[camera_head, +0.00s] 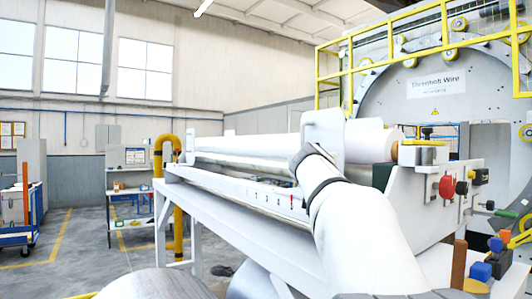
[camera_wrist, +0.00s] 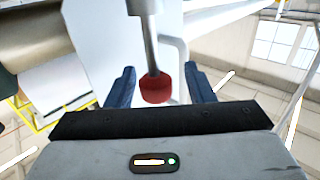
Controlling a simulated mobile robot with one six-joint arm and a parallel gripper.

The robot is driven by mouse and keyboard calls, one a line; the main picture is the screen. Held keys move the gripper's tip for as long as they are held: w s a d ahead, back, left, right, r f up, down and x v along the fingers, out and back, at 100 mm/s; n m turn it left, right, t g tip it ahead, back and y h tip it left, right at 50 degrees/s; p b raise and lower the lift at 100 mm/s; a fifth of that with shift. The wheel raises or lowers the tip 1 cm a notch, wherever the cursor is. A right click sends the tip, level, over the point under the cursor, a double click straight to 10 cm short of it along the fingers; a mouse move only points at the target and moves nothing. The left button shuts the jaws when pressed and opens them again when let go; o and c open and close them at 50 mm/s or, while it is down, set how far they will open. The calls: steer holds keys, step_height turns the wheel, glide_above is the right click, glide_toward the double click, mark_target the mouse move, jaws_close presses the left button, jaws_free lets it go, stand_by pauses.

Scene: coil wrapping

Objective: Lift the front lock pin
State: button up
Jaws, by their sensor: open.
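In the wrist view a red knob (camera_wrist: 156,90) sits on the end of a grey rod (camera_wrist: 151,45); it looks like the lock pin. The rod comes in from the top of the picture against a white plate (camera_wrist: 97,40). My gripper (camera_wrist: 159,72) is open, with one blue finger on each side of the knob. A gap shows between the knob and each finger, and I cannot tell the depth exactly. In the head view my white arm reaches toward the white upright plate (camera_head: 324,132) on the roller frame; my gripper and the pin are hidden there.
The long roller frame (camera_head: 245,190) carries a white roll (camera_head: 370,143). A control box with a red button (camera_head: 447,187) stands to the right. Behind it are a yellow railing (camera_head: 320,80) and a large ring machine (camera_head: 385,95). Open floor lies left, with a blue cart (camera_head: 18,238).

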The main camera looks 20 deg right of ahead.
steer(key=shift+w+d+r, duration=0.15)
steer(key=shift+w, duration=0.05)
steer(key=shift+s+d, duration=0.1)
steer(key=shift+d, duration=0.1)
steer(key=c, duration=0.5)
jaws_close()
